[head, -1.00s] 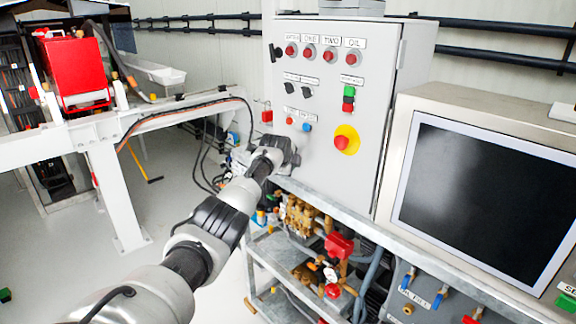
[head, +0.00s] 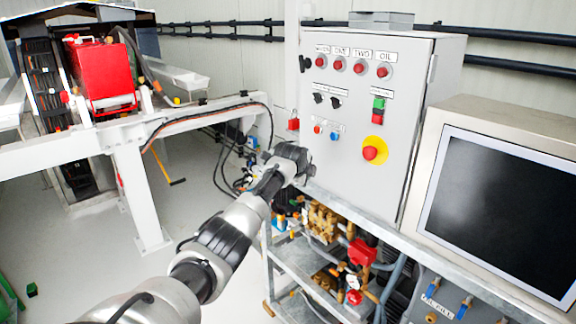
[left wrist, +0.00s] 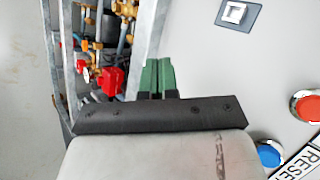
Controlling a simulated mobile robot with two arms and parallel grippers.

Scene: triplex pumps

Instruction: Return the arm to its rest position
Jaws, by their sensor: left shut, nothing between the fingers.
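My left arm comes in from the lower left in the head view. Its wrist end (head: 292,163) is in front of the lower left edge of the grey control cabinet (head: 415,130). The fingers are hidden behind the wrist there. In the left wrist view my left gripper (left wrist: 157,78) shows two green fingers side by side, shut and empty. The cabinet face fills the right of that view, with a red button (left wrist: 306,106) and a blue button (left wrist: 269,154) beside a RESET label (left wrist: 302,160). My right gripper is in neither view.
A pump frame with brass fittings (head: 323,222) and a red part (head: 362,253) stands below the cabinet. A screen (head: 500,215) is at the right. A white beam frame (head: 130,185) with a red unit (head: 100,75) stands at the left. Floor shows between.

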